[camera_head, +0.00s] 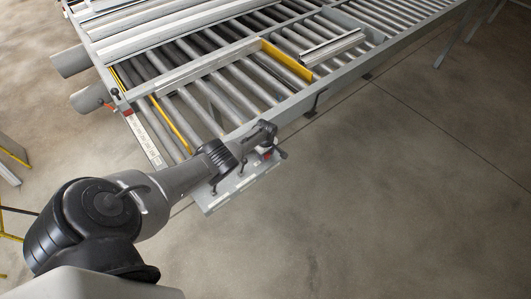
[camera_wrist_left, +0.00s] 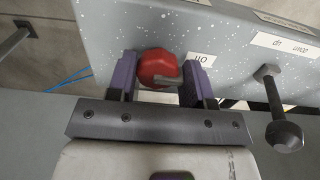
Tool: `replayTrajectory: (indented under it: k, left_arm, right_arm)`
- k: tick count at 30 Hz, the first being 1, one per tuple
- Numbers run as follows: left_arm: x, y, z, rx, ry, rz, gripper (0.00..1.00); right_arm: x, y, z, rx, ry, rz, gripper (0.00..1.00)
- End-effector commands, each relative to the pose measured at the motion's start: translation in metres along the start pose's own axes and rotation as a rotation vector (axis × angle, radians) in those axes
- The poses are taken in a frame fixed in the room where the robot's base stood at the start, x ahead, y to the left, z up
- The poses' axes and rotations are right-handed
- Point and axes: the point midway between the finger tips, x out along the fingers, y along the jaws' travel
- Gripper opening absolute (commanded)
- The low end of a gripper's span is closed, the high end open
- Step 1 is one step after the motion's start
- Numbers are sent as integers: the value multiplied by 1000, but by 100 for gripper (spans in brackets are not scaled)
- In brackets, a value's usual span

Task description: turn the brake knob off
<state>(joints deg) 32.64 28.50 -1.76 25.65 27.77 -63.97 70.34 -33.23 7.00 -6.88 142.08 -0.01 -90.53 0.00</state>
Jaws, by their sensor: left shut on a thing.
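The red brake knob (camera_wrist_left: 155,66) sits on the face of a grey, white-speckled panel (camera_wrist_left: 115,30) in the left wrist view. The two purple-lined fingers of my left gripper (camera_wrist_left: 160,78) stand on either side of the knob and are shut on it. In the head view my left gripper (camera_head: 270,142) is at the panel beside the conveyor, and a bit of the red knob (camera_head: 266,155) shows beneath it. A small label beside the knob appears upside down and is partly covered by a finger. My right gripper is not in view.
A black lever with a round end (camera_wrist_left: 285,135) sticks out of the panel right of my left gripper, near upside-down labels. A roller conveyor (camera_head: 210,95) with metal profiles and a yellow bar (camera_head: 286,62) lies beyond.

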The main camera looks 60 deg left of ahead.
Motion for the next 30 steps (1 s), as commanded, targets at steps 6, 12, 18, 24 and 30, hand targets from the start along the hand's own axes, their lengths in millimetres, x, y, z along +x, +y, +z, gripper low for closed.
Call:
replayTrajectory:
  k: [6, 12, 18, 24, 30]
  left_arm:
    - [-1, 0, 0, -25, 1, 0, 23]
    - [-1, 0, 0, -29, 1, 0, 23]
    - [-1, 0, -1, -29, 1, 0, 49]
    - [-1, 0, 0, -28, 0, 0, 68]
    - [0, 0, 0, -27, 0, 0, 72]
  right_arm:
    - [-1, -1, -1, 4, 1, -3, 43]
    - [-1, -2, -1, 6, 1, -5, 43]
    - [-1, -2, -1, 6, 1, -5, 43]
    - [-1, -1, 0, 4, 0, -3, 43]
    - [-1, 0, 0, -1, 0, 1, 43]
